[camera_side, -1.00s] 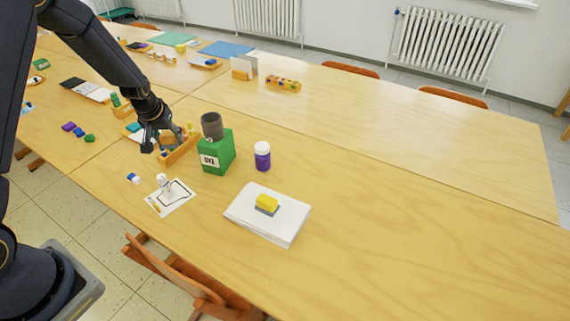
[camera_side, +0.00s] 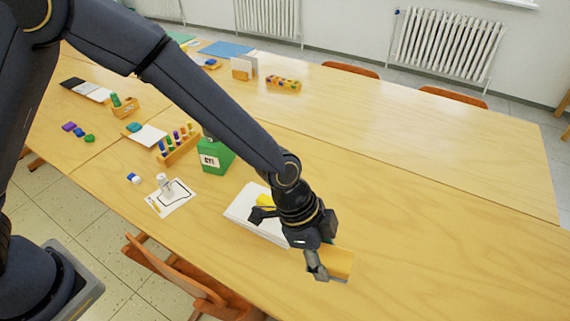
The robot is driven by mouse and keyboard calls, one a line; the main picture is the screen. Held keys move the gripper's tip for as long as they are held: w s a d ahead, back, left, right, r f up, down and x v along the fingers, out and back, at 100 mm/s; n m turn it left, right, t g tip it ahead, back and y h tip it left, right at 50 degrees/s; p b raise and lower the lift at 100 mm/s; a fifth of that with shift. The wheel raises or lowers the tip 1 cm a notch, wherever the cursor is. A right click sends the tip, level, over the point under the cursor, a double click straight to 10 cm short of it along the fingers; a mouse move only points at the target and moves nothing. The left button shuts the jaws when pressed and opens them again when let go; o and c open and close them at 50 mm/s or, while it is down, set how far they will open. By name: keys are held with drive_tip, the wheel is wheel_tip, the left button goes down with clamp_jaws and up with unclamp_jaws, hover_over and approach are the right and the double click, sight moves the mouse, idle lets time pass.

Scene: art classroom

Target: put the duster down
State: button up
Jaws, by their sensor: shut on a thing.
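My gripper (camera_side: 318,262) is low over the front middle of the table, to the right of the paper stack. It is shut on the duster (camera_side: 340,263), a yellow-brown block with a thin grey-blue lower edge. The fingers and wrist hide part of the duster's left side. The duster is at or very close to the table top; I cannot tell whether it touches.
The white paper stack (camera_side: 243,210) bears a yellow block (camera_side: 265,200), partly hidden by my gripper. Behind stand a green box (camera_side: 214,158) and a peg rack (camera_side: 179,147). A drawing sheet (camera_side: 172,203) lies left. The table's right side is clear.

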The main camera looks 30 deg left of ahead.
drive_tip(key=s+d+m, duration=0.2)
drive_tip(key=s+d, duration=0.2)
drive_tip(key=s, duration=0.1)
hover_over(383, 310)
drive_tip(key=a, duration=0.1)
drive_tip(key=shift+g, duration=0.4)
wheel_tip(383, 310, down, 14)
drive_tip(key=shift+a+f, duration=0.15)
drive_tip(key=shift+f, duration=1.6)
drive_tip(key=shift+f, duration=0.1)
drive_tip(key=o, duration=1.2)
drive_tip(key=shift+c, duration=0.2)
